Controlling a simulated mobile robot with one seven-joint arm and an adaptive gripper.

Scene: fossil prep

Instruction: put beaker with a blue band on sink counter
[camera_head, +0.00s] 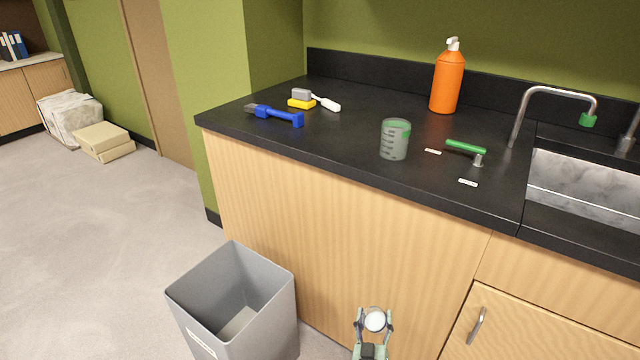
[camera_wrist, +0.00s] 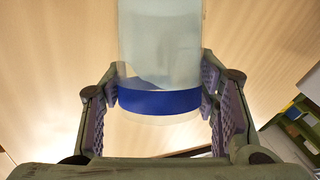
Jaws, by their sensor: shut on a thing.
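A clear beaker with a blue band (camera_wrist: 158,101) is held between the two fingers of my gripper (camera_wrist: 160,110) in the wrist view. The pads touch its sides around the band. In the head view my gripper (camera_head: 374,322) is low in front of the cabinet, below the counter top, with the round end of the beaker (camera_head: 375,320) between its fingers; the band does not show there. The sink counter (camera_head: 330,125) is black, with a metal sink (camera_head: 590,190) at the right.
A grey bin (camera_head: 240,300) stands on the floor.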

